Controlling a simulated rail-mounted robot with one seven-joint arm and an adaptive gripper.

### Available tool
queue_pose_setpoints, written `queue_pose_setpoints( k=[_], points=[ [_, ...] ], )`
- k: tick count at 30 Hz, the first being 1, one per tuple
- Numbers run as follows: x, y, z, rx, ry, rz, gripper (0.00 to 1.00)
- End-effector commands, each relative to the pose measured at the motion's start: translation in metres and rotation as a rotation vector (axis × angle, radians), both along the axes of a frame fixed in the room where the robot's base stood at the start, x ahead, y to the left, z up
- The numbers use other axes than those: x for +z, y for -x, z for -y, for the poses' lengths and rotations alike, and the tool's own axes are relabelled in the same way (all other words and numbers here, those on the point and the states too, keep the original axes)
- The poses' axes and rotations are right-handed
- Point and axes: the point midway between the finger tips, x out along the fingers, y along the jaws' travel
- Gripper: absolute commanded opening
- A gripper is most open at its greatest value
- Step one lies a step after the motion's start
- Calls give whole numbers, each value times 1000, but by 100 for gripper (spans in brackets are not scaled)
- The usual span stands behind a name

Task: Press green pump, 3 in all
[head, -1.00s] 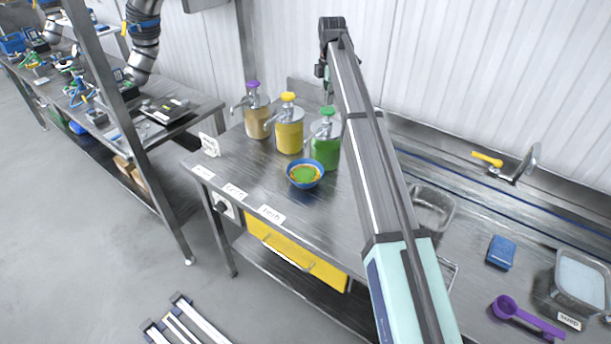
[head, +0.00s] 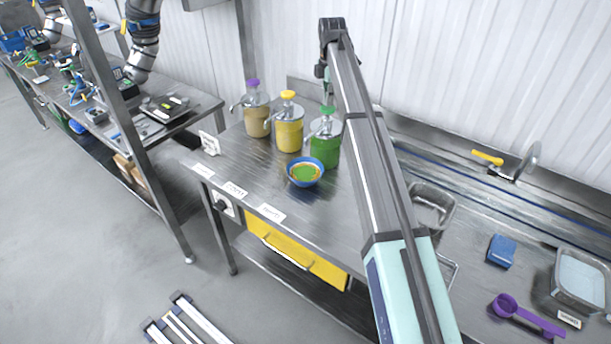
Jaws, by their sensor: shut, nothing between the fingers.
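The green pump (head: 326,148) is a clear dispenser of green sauce with a green cap. It stands upright at the right end of a row of pumps on the steel counter. Its spout points left and toward the blue bowl (head: 292,178) in front of it. The bowl holds orange-yellow food with a green patch in the middle. My gripper (head: 328,94) is shut and empty, pointing down just above the green cap; my arm partly hides it. I cannot tell whether it touches the cap.
A yellow pump (head: 289,132) and a purple-capped pump (head: 256,118) stand to the left. The counter in front of the bowl is mostly clear.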

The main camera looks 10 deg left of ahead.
Motion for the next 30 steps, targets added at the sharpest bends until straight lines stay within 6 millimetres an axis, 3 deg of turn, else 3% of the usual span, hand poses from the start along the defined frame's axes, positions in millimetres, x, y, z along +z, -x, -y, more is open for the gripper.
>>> queue_pose_setpoints(
  k=[30],
  points=[
    [-34, 1, 0, 0, 0, -2, 0]
  ],
)
